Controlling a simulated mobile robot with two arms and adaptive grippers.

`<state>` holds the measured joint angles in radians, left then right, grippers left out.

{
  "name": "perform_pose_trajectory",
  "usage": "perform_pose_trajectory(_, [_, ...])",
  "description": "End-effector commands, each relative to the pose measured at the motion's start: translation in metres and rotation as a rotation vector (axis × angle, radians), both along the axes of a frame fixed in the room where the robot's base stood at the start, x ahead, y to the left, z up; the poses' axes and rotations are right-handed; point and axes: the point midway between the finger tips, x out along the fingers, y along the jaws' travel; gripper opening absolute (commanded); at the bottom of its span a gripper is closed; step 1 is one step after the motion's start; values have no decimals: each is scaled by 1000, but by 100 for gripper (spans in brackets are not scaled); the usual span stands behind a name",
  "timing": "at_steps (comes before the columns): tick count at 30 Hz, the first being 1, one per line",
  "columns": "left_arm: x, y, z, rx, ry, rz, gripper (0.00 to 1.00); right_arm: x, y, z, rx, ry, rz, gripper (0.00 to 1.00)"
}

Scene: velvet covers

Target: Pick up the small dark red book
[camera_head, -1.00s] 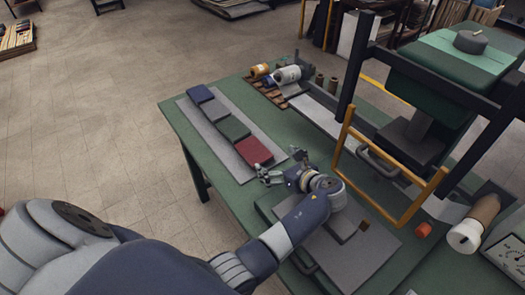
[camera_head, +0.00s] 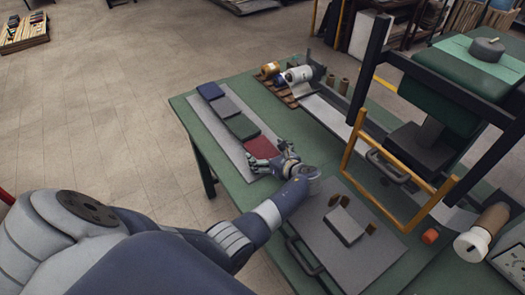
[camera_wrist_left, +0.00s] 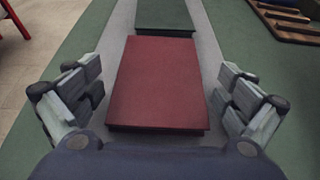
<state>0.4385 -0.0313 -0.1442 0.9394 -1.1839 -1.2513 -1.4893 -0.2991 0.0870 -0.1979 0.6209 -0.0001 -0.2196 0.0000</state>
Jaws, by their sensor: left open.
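The small dark red book (camera_head: 259,147) lies flat at the near end of a row of books on a grey board. In the left wrist view the red book (camera_wrist_left: 158,82) lies between the open fingers of my left gripper (camera_wrist_left: 160,105), with a gap on each side. In the head view my left gripper (camera_head: 268,158) is at the book's near end and covers part of it. My right gripper is not in view.
A dark green book (camera_head: 242,127), a grey book (camera_head: 227,107) and a blue book (camera_head: 210,91) lie in line beyond the red one on the grey board (camera_head: 206,122). A press with a yellow bar (camera_head: 352,146) stands to the right. Rolls (camera_head: 299,74) lie at the back.

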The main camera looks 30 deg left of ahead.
Motion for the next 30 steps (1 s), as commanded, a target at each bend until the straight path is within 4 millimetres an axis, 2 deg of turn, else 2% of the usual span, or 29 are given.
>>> perform_pose_trajectory(4, [0,0,0,0,0,0,97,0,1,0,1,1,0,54])
perform_pose_trajectory(5, [0,0,0,0,0,0,92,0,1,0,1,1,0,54])
perform_pose_trajectory(11, [0,0,0,0,0,0,47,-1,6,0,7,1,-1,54])
perform_pose_trajectory(16, [0,0,0,0,0,0,46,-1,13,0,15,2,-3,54])
perform_pose_trajectory(23, [0,-1,1,-1,0,0,46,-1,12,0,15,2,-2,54])
perform_pose_trajectory(30, [0,0,17,-1,-4,0,46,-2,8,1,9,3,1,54])
